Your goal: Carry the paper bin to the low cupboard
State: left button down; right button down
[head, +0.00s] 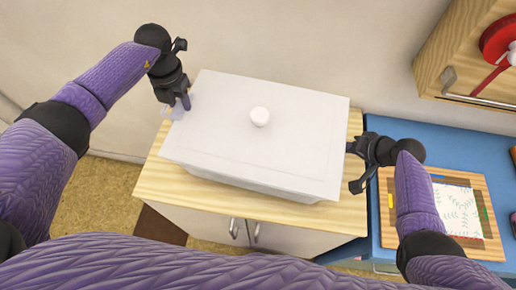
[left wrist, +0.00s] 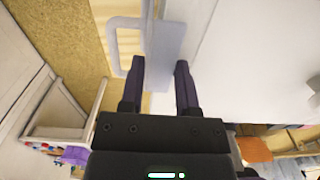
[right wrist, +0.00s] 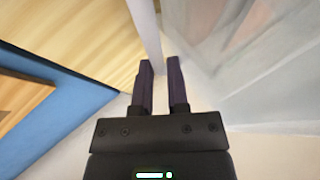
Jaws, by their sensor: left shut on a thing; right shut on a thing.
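The paper bin (head: 258,140) is a white box with a flat lid and a round white knob. It is over the wooden top of the low cupboard (head: 190,184); I cannot tell whether its base touches. My left gripper (head: 182,104) is shut on a pale handle (left wrist: 165,55) at the bin's left end. The left fingers (left wrist: 160,85) and right fingers (right wrist: 159,85) show in the wrist views.
A blue table (head: 400,127) adjoins the cupboard on the right and bears a wooden board (head: 389,215) with a patterned sheet. A wooden wall cabinet (head: 447,52) is at upper right, with a red round object (head: 497,38). The wall is close behind the bin.

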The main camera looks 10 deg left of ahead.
pick_arm(q)
jog(key=shift+f+b, duration=0.35)
jog(key=shift+f, duration=0.3)
pick_arm(e)
jog(key=shift+f, duration=0.6)
pick_arm(q)
jog(key=c, duration=0.7)
grip_release()
pick_arm(e)
jog(key=c, duration=1)
grip_release()
pick_arm(q)
jog(key=o, duration=0.4)
jog(key=shift+r, duration=0.15)
jog(key=shift+c, duration=0.2)
pick_arm(e)
jog(key=o, duration=0.4)
jog(key=shift+r, duration=0.15)
pick_arm(q)
notch_tip(320, 180, up, 12)
jog(key=shift+s, duration=0.15)
pick_arm(e)
jog(key=v, duration=1.2)
jog(key=shift+s, duration=0.1)
pick_arm(q)
jog(key=shift+s+d, duration=0.1)
pick_arm(e)
jog(key=shift+d, duration=0.1)
